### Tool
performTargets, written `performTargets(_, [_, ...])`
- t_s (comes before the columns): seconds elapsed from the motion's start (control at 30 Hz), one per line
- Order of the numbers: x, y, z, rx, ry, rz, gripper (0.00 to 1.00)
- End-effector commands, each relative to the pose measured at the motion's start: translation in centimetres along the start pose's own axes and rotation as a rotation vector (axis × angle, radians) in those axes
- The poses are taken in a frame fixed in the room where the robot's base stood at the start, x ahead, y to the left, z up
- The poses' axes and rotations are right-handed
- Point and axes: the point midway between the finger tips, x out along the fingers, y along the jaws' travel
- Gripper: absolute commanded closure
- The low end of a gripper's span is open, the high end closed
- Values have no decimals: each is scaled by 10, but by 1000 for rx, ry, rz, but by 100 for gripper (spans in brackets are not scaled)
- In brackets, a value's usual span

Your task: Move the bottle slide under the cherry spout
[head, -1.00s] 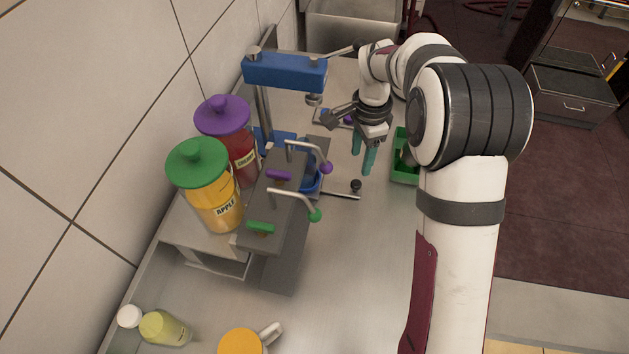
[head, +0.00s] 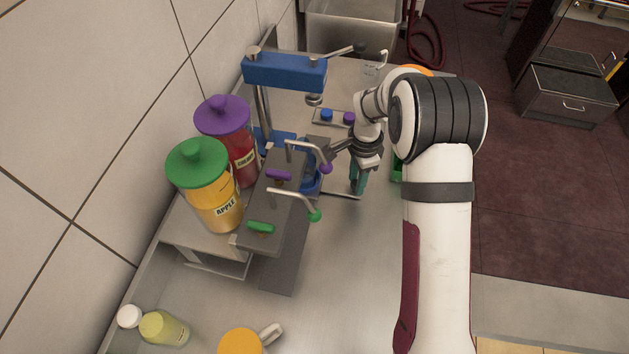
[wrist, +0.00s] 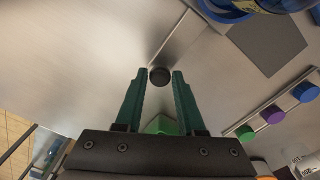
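The bottle slide shows as a blue holder (head: 311,182) near the spouts, with a thin rod (wrist: 175,38) ending in a black knob (wrist: 160,76). A bottle (wrist: 288,4) sits in the blue ring at the top edge of the wrist view, mostly cut off. The cherry spout (head: 325,167) has a purple tip and stands near the red CHERRY jar (head: 243,160). My gripper (wrist: 160,73) is open, its teal fingers on either side of the knob in the wrist view; I cannot tell whether they touch it. In the head view my gripper (head: 358,188) hides the knob.
The apple spout (head: 315,214) with its green tip is nearer the camera, beside the yellow APPLE jar (head: 215,200). A blue press (head: 285,72) stands behind.

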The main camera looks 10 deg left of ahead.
Motion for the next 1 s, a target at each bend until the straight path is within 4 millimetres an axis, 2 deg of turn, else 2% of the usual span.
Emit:
performTargets(0.03, [0,0,0,0,0,0,73])
performTargets(0.2, [0,0,0,0,0,0,100])
performTargets(0.37, [-1,8,4,-1,0,1,100])
performTargets(0.8, [-1,50,30,-5,-2,5,100])
performTargets(1.0, [-2,56,34,-4,-1,0,100])
